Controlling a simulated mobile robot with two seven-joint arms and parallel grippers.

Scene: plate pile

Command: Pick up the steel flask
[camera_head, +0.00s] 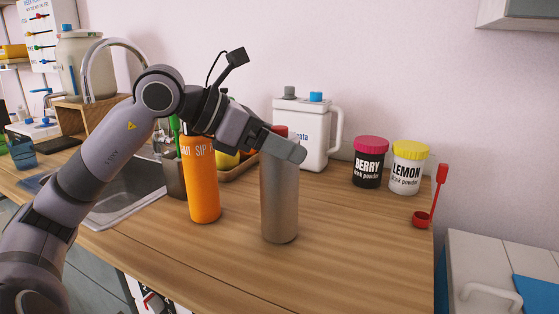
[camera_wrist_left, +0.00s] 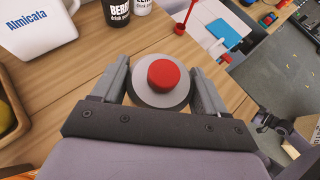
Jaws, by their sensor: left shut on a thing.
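The steel flask (camera_head: 280,205) is a grey cylinder standing upright on the wooden counter (camera_head: 350,240). Its red cap is partly hidden behind my gripper in the head view, and the red cap (camera_wrist_left: 164,74) shows from above in the left wrist view. My left gripper (camera_head: 285,150) is shut on the upper part of the flask, with one finger on each side of it in the left wrist view (camera_wrist_left: 162,85). The flask's base appears to be at the counter surface. My right gripper is not in view.
An orange bottle (camera_head: 202,185) stands just left of the flask. A white jug (camera_head: 305,135) is behind it. A berry tub (camera_head: 370,165), a lemon tub (camera_head: 408,168) and a red scoop (camera_head: 424,219) are at the right. The counter front right is clear.

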